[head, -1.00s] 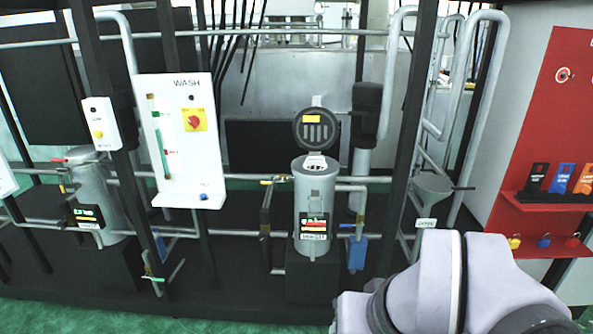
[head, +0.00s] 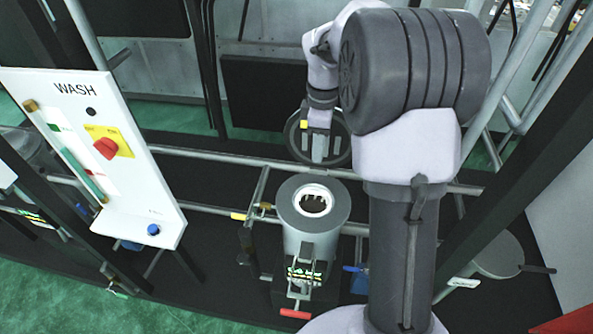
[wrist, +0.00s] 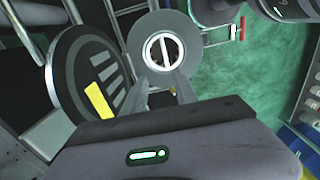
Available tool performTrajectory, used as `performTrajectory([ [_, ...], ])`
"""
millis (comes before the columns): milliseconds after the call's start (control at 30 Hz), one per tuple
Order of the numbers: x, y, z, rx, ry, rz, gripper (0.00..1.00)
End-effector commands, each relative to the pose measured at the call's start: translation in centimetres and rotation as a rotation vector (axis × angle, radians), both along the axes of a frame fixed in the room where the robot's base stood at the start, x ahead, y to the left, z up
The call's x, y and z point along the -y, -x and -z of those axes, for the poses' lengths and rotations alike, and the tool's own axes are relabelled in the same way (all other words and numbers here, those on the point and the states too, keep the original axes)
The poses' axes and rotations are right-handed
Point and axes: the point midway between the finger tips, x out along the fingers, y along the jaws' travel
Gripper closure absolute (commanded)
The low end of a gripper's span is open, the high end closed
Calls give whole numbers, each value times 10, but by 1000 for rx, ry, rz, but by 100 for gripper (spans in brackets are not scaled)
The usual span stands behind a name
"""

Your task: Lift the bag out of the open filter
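The open filter (head: 340,208) is a grey upright cylinder with a wide flat rim; it also shows in the wrist view (wrist: 184,28). The bag (head: 312,188) sits inside its mouth, showing as a white ring around a dark opening. In the wrist view the bag (wrist: 166,51) has a pale bar across its ring. The round dark lid (head: 342,150) stands open behind the mouth. My gripper (wrist: 164,79) has its two fingers apart with nothing between them, on the near side of the filter mouth in the wrist view. Its fingertips are unclear in the head view.
The raised lid (wrist: 75,75) with its yellow label is close left of my fingers. A red-ended clamp handle (head: 295,314) hangs at the filter's front. Pipes run behind the filter. The white WASH panel (head: 150,205) stands left, and a dark post (head: 500,200) stands right.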

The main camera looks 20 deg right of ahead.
Motion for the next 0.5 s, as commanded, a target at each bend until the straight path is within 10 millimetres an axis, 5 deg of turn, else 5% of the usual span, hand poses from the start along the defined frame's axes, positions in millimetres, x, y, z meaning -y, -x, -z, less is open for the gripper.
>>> performTrajectory([
  [500, 1, 0, 120, -6, 0, -14, 66],
])
